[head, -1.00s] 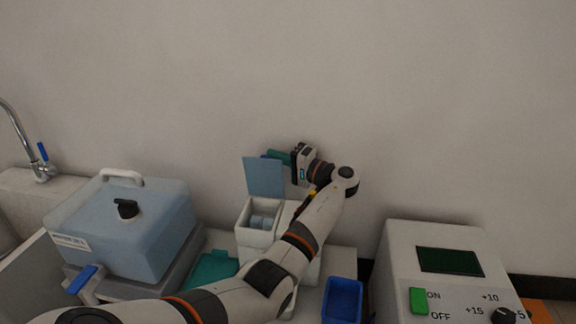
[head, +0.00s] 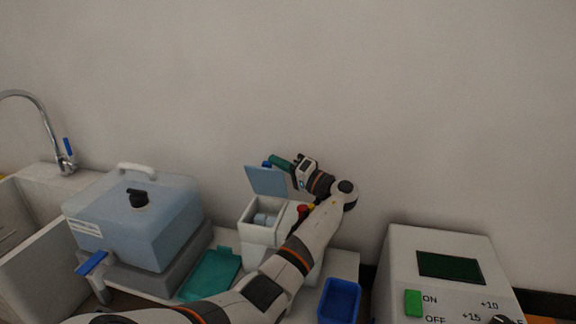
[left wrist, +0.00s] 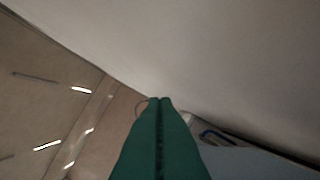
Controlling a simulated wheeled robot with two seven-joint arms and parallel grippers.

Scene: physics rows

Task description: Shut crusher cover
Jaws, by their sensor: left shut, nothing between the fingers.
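The crusher (head: 262,233) is a white box with an open top, and pale blue-grey pieces show inside its opening. Its blue-grey cover (head: 265,181) stands raised at the back of the opening, tilted somewhat forward over it. My left gripper (head: 272,163) is behind the cover at its upper edge, fingers pointing left. Whether it touches the cover I cannot tell. In the left wrist view its green fingers (left wrist: 160,100) are pressed together with nothing between them. My right gripper is out of view.
A blue water tank (head: 135,220) with a tap stands left of the crusher. A teal tray (head: 210,275) lies between them. A blue bin (head: 340,301) stands front right, and a control box (head: 440,270) is further right. The wall (head: 400,100) is close behind.

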